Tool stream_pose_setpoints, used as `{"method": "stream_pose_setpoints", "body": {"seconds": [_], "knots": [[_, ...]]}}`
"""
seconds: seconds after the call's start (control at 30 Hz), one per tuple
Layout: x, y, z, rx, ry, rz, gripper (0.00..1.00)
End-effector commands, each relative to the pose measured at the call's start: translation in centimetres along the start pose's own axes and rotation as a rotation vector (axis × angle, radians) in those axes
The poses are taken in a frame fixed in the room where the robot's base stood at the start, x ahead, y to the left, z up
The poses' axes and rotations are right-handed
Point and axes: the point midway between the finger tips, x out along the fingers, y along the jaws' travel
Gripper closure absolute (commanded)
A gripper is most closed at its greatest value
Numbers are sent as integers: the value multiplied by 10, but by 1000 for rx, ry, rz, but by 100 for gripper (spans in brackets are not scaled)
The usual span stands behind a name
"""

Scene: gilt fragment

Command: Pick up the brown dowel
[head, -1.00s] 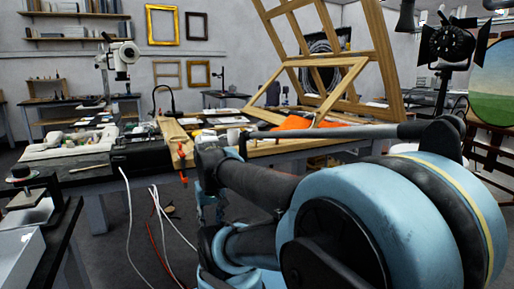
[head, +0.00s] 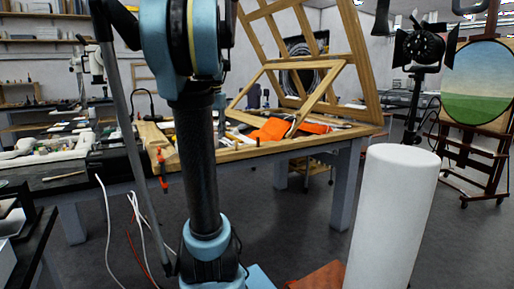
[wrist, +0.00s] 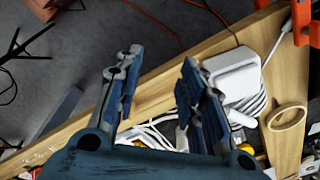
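I cannot make out the brown dowel with certainty in either view. In the wrist view my gripper (wrist: 160,62) is open, its two blue fingers apart with nothing between them. It is above the edge of a wooden frame or bench (wrist: 150,85), and the floor shows beyond. In the head view my arm stands upright in front of the wooden workbench (head: 262,150) and hides part of it. My gripper is not clearly seen there.
The wrist view shows a white adapter with cable (wrist: 232,75), a wooden ring (wrist: 287,117) and an orange clamp (wrist: 304,22) near the fingers. A large wooden frame (head: 368,70) and orange pieces (head: 272,130) are on the bench. An easel painting (head: 478,82) stands right.

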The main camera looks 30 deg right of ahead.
Motion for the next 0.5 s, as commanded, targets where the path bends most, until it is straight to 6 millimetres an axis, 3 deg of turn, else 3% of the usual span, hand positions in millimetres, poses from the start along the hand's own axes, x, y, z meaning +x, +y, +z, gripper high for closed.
{"method": "stream_pose_setpoints", "body": {"seconds": [0.1, 0.5], "knots": [[-16, 8, -44, 95, -11, 9, 64], [-49, 60, -181, 412, -44, 37, 64]]}}
